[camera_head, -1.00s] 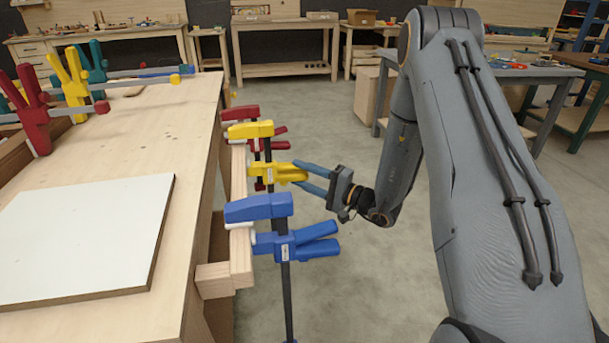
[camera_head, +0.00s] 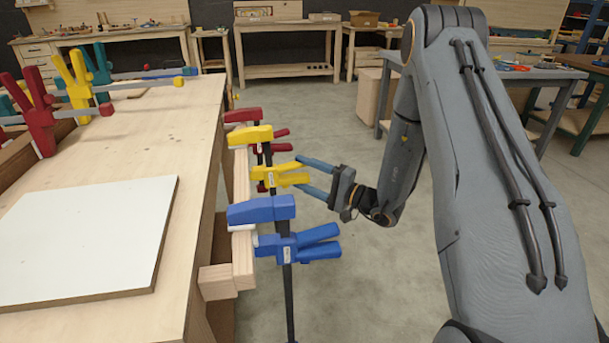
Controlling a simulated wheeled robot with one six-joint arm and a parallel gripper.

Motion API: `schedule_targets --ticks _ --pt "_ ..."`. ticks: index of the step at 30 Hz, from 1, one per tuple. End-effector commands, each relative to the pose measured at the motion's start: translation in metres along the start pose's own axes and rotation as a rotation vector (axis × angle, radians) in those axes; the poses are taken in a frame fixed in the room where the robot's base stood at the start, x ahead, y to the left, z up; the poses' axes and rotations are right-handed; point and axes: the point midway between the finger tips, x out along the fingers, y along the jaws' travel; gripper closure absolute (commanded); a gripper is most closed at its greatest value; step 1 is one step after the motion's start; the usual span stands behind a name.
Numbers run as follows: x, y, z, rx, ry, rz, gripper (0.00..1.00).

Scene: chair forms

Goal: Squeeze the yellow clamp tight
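The yellow clamp (camera_head: 250,136) sits on the wooden piece at the table's right edge, between the red clamp and the blue clamp. Its lower jaw and two handles point right, and the handles stand apart with a gap between them. My gripper (camera_head: 299,173) is just right of the handles, with one blue finger above and one below them. The fingers are spread wider than the handles. Whether a fingertip touches a handle I cannot tell.
A red clamp (camera_head: 243,115) is just behind and a blue clamp (camera_head: 262,210) just in front, with handles (camera_head: 318,242) close below my gripper. The wooden edge piece (camera_head: 243,255) carries the clamps. A white board (camera_head: 85,235) lies on the table. Open floor is to the right.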

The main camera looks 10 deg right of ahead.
Motion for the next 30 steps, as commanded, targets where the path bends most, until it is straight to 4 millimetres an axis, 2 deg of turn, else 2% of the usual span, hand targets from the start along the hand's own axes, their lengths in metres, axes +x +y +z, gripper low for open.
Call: schedule_targets --ticks 27,30 --pt "0.016 0.004 0.004 -0.001 -0.001 -0.001 0.42" --pt "0.016 0.004 0.003 -0.001 0.0 -0.001 0.59"
